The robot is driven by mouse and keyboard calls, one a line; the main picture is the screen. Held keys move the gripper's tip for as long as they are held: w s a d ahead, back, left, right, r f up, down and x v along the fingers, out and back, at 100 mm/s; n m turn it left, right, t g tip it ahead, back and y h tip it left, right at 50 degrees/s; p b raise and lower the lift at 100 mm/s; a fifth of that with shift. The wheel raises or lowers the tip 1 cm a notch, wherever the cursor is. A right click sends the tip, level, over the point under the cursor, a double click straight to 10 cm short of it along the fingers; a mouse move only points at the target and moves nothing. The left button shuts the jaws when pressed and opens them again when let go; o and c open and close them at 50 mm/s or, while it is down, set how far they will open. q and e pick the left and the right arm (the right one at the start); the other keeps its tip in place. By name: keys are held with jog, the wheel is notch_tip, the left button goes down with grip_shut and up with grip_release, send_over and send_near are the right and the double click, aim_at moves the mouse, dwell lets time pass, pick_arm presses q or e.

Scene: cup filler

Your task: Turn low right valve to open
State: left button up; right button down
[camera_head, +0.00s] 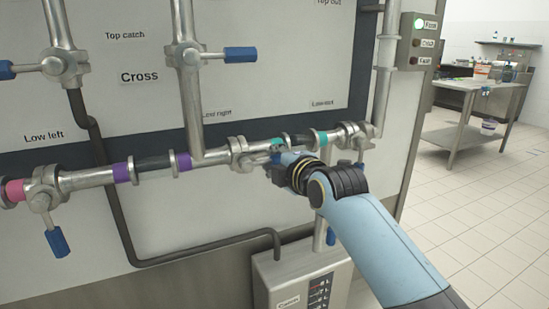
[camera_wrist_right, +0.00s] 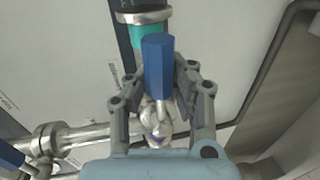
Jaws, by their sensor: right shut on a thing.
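The low right valve (camera_head: 240,153) is a metal valve on the lower pipe, under the "Low right" label (camera_head: 216,113). Its blue handle (camera_wrist_right: 157,62) stands out between my right gripper's fingers in the right wrist view. In that view the handle lies roughly in line with the teal-banded pipe. My right gripper (camera_head: 275,160) is at the handle, just right of the valve body, and is shut on it. In the head view the gripper hides most of the handle. My left gripper is not in view.
Another valve (camera_head: 355,136) sits close to the right on the same pipe. The low left valve (camera_head: 43,190) has its blue handle hanging down. A dark hose (camera_head: 190,248) and a grey box (camera_head: 290,282) are below. Open floor lies to the right.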

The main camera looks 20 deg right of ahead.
jog(key=shift+s+f, duration=0.1)
jog(key=shift+f, duration=0.15)
dwell(0.3)
jog(key=c, duration=1.3)
grip_release()
jog(key=shift+s+r, duration=0.15)
jog(key=shift+r, duration=0.05)
jog(key=shift+o, duration=1.2)
jog(key=shift+r, duration=0.1)
jog(key=s+r, duration=0.2)
jog(key=s, duration=0.9)
jog(key=shift+s+d+r, duration=0.15)
jog(key=shift+s+d, duration=0.05)
jog(key=shift+s, duration=0.1)
